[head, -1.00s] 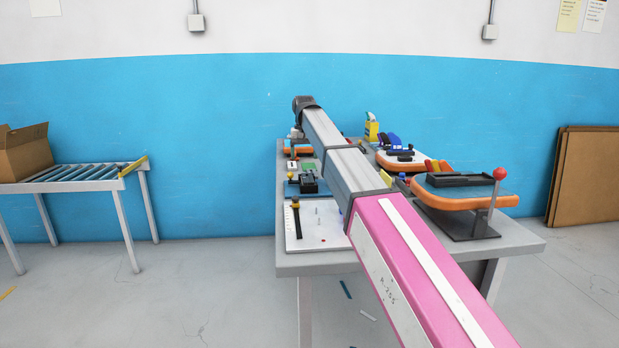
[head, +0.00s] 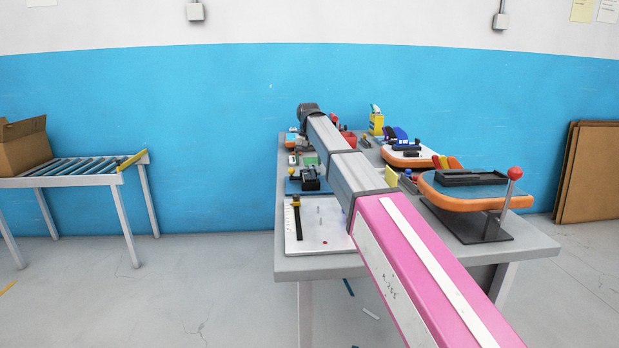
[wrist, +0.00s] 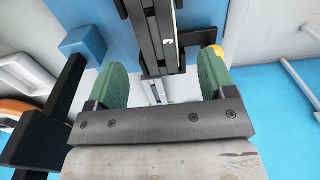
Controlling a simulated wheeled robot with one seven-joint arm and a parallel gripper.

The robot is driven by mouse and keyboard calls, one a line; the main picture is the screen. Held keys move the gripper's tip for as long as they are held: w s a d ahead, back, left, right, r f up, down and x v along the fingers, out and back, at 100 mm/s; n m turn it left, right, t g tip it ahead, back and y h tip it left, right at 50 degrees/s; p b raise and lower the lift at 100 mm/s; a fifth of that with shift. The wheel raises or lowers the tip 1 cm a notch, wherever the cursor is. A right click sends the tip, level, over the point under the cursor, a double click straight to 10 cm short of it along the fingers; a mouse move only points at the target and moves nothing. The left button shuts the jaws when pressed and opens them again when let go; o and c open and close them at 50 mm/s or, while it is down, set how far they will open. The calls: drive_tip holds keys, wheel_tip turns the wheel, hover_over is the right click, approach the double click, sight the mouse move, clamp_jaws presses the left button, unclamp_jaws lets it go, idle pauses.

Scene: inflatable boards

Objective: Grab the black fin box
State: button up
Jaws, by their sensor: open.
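My gripper (wrist: 161,80) shows in the wrist view with its two green-padded fingers spread apart. In the head view, a black box-like part (head: 311,180) sits on a blue pad at the table's left side, and a black tray-like part (head: 472,178) lies on an orange-edged board at right. I cannot tell which is the fin box. My gripper is hidden there.
A roller conveyor (head: 75,170) stands apart at left.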

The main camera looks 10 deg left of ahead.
sight(310, 175)
drive_tip(key=shift+w+d+f, duration=0.1)
drive_tip(key=shift+f, duration=1.2)
drive_tip(key=shift+d+f, duration=0.1)
drive_tip(key=shift+f, duration=1.2)
drive_tip(key=c, duration=1)
